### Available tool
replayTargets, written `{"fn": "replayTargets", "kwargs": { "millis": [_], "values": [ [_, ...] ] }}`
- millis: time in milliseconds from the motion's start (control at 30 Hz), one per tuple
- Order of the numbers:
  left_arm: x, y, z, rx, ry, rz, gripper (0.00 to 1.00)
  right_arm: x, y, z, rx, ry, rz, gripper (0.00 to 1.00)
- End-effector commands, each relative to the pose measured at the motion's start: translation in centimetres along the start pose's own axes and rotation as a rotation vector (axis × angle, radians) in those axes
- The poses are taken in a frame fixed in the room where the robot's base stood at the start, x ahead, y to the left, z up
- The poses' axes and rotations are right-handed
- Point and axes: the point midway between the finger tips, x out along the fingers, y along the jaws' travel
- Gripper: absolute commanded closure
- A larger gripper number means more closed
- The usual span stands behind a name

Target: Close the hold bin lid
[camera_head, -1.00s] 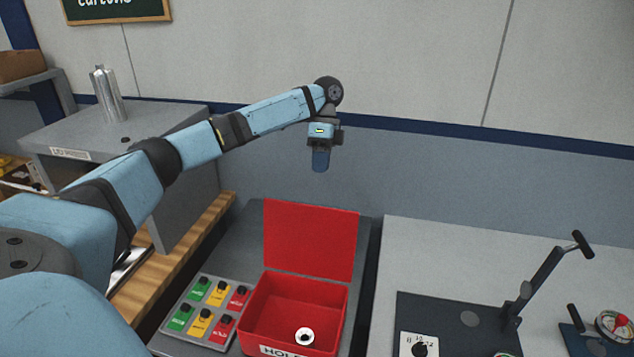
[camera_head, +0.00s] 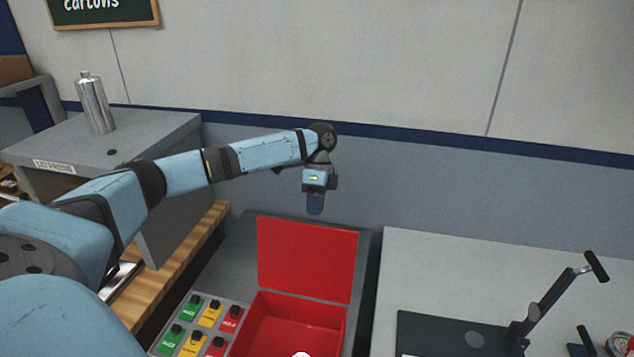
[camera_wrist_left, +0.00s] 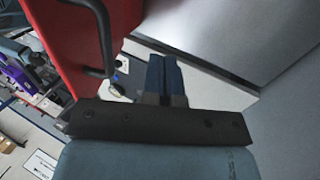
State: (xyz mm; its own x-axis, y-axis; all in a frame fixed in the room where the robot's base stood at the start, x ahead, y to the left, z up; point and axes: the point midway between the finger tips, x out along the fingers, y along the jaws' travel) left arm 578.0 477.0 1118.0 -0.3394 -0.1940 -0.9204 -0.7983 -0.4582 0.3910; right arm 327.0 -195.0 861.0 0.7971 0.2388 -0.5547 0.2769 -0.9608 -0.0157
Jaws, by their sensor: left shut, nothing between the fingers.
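The red hold bin (camera_head: 290,330) sits at the bottom centre of the head view, its front cut off by the frame edge. Its red lid (camera_head: 307,260) stands open, upright at the back of the bin. My left gripper (camera_head: 315,205) is shut and empty, pointing down just above and behind the lid's top edge. In the left wrist view the shut fingers (camera_wrist_left: 163,75) show beside a red panel (camera_wrist_left: 80,35) with a dark handle (camera_wrist_left: 98,40), apparently the lid's back. My right gripper is not in view.
A panel of green, yellow and red buttons (camera_head: 198,325) lies left of the bin. A grey bench with a lever fixture (camera_head: 545,305) is at the right. A metal bottle (camera_head: 95,105) stands on a grey cabinet (camera_head: 130,135) at the left. The wall is behind the arm.

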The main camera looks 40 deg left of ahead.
Motion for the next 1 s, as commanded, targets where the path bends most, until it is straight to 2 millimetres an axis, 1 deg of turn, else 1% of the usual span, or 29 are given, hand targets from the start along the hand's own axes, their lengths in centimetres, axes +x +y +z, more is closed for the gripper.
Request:
{"fn": "replayTargets", "kwargs": {
  "millis": [33, 100, 200, 300, 433, 767, 1000],
  "values": [
    [0.2, 0.8, 0.1, 0.002, -0.002, -0.001, 1.00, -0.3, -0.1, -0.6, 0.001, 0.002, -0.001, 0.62],
    [0.6, 1.9, 0.1, 0.002, -0.002, -0.001, 1.00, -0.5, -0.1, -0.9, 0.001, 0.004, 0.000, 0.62],
    [1.0, 2.9, 0.1, 0.002, -0.002, -0.002, 1.00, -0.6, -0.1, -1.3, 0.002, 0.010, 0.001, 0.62],
    [1.3, 3.5, 0.1, 0.001, -0.001, -0.002, 1.00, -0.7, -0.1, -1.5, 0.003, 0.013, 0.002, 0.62],
    [1.5, 3.8, 0.0, 0.002, 0.000, -0.001, 1.00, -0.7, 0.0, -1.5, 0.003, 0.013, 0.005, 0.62],
    [1.5, 3.8, 0.1, 0.001, 0.000, -0.003, 1.00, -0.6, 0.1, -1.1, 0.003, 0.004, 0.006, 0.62],
    [1.1, 3.5, 0.8, -0.001, 0.001, -0.044, 1.00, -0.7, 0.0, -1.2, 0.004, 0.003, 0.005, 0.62]
  ]
}}
